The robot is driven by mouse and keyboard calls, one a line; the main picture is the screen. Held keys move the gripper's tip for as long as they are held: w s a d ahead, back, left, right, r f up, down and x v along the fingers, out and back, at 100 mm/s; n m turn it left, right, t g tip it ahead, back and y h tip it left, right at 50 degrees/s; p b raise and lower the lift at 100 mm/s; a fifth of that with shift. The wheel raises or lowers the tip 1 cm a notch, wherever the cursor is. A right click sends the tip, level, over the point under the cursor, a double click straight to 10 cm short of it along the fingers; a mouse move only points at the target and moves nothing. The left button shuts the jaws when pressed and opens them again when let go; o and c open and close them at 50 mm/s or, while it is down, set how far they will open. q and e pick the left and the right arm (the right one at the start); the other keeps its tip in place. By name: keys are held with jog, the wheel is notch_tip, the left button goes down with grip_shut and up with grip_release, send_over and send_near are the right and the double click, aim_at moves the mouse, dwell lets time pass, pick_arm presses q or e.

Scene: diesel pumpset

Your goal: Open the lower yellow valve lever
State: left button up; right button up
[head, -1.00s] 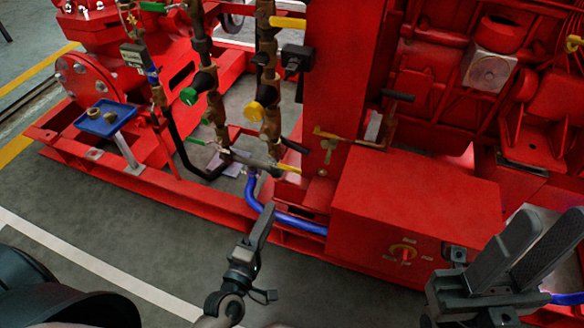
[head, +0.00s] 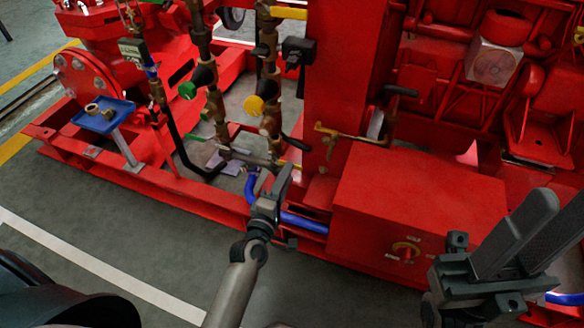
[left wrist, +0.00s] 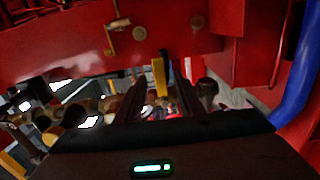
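The lower yellow valve lever (head: 295,166) is at the foot of the right-hand pipe column, mostly hidden behind my left gripper in the head view. In the left wrist view the yellow lever (left wrist: 160,77) stands between the two finger tips, with gaps on both sides. My left gripper (head: 284,176) is open, its fingers pointing at the lever; it also shows in the left wrist view (left wrist: 158,97). My right gripper (head: 545,225) is open and empty at the lower right, far from the lever.
An upper yellow lever (head: 288,13) is higher on the same pipes. A red box with a rotary switch (head: 406,251) stands right of the left gripper. A blue hose (head: 303,224) runs just below it. A blue tray (head: 104,116) is at the left.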

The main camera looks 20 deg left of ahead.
pick_arm(q)
jog(key=shift+w+d+b, duration=0.1)
jog(key=shift+w+b, duration=0.35)
jog(key=shift+w, duration=1.9)
jog(key=shift+c, duration=0.6)
grip_shut()
